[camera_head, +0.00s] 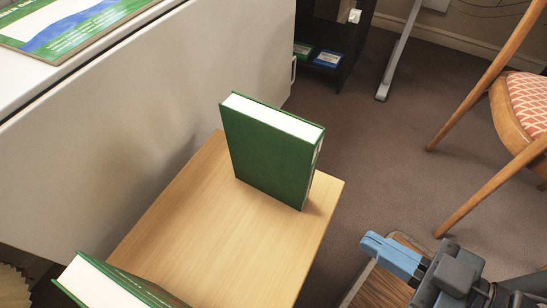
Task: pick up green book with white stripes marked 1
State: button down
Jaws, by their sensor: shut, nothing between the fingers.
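A green book (270,153) stands upright near the far end of a light wooden table (218,238). Its cover faces me and its white page edges show on top. Its spine is turned to the right and mostly hidden, so I cannot read a number or make out stripes. A second green book (102,287) stands at the near left, cut off by the bottom edge. My gripper (370,243) is at the lower right, its blue fingers together and empty. It is apart from both books, to the right of the table.
A white cabinet (150,130) borders the table on the left, with a green and blue printed item (70,28) on top. A wooden chair (512,120) stands at the right. A dark shelf (330,60) is at the back. Carpet (385,160) lies clear between table and chair.

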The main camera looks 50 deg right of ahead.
aim_at(275, 152)
jog(key=k+l+u, duration=0.15)
jog(key=k+l, duration=0.25)
jog(key=k+l+u, duration=0.2)
jog(key=k+l, duration=0.15)
jog(key=k, duration=0.2)
jog(key=k+l+u, duration=0.15)
jog(key=k+l, duration=0.15)
jog(key=k, duration=0.2)
